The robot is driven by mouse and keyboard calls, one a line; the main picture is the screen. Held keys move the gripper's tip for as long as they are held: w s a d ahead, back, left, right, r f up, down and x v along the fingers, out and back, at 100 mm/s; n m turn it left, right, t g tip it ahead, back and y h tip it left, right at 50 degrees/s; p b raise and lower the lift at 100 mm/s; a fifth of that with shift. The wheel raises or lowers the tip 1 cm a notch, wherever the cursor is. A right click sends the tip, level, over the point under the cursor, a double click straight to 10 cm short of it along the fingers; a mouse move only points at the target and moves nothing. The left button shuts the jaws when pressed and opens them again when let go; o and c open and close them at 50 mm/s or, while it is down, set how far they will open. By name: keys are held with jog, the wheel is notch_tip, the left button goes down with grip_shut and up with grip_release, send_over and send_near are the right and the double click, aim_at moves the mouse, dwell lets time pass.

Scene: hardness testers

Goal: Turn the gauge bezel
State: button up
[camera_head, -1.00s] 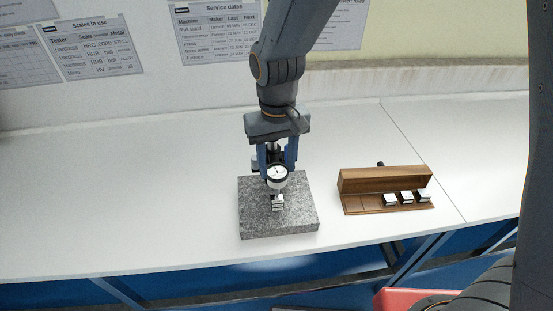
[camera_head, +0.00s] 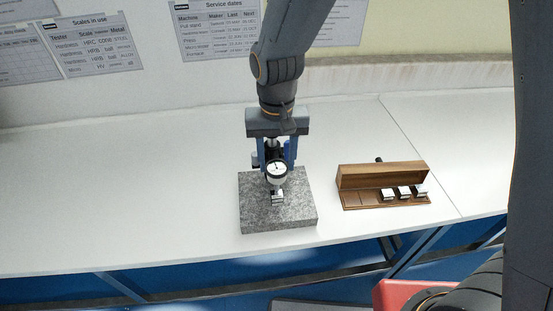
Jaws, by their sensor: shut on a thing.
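The dial gauge (camera_head: 277,172) has a round white face with a dark rim, its bezel. It is part of a small tester standing on a speckled grey granite block (camera_head: 290,216). A small metal block (camera_head: 277,197) sits below the gauge on the granite. My gripper (camera_head: 276,168) comes down from above with one blue finger on each side of the gauge. It is shut on the gauge bezel. The fingertips are partly hidden behind the dial, so the exact contact does not show.
A wooden case (camera_head: 385,177) with several metal blocks stands open to the right of the granite. The white bench (camera_head: 130,200) is clear at the left. Paper charts (camera_head: 216,27) hang on the wall behind.

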aim_at(277, 167)
jog(key=o, duration=0.8)
jog(key=shift+r+b, duration=1)
jog(key=shift+r, duration=2.95)
jog(key=s+d+f+b, duration=0.1)
jog(key=d+f, duration=0.2)
jog(key=d, duration=0.5)
jog(key=s+d+f+m+t+b, duration=0.1)
jog(key=d+f, duration=0.2)
jog(key=d, duration=0.5)
jog(key=d+f+m+b, duration=0.1)
jog(key=d+f+b, duration=0.1)
jog(key=d, duration=0.6)
jog(key=shift+s+f, duration=0.4)
